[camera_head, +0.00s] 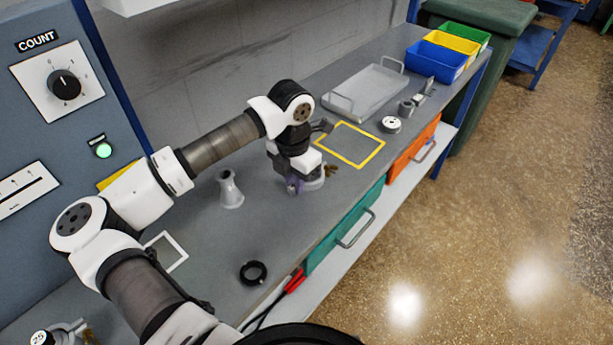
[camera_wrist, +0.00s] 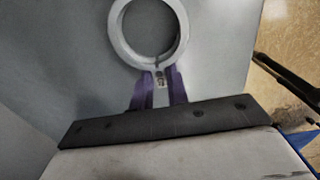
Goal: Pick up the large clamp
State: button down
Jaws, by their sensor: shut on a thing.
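The large clamp (camera_wrist: 124,38) is a silver ring with a small block at its lower edge in the wrist view. The purple fingers of my gripper (camera_wrist: 158,92) are shut on that block, one on each side. In the head view my gripper (camera_head: 295,188) points down over the grey bench, and the clamp (camera_head: 316,183) shows partly beside it, with a brass piece at its far side. My wrist hides part of the clamp there. I cannot tell whether it touches the bench top.
A grey flared fitting (camera_head: 230,190) stands left of my gripper. A black ring (camera_head: 253,273) lies nearer. A yellow square outline (camera_head: 350,145), a clear tray (camera_head: 365,92) and a white spool-like part (camera_head: 391,124) are farther right. Another clamp (camera_head: 68,333) is at lower left.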

jog(key=shift+r, duration=0.1)
notch_tip(320, 180, up, 20)
jog(key=b, duration=0.3)
jog(key=shift+b, duration=0.35)
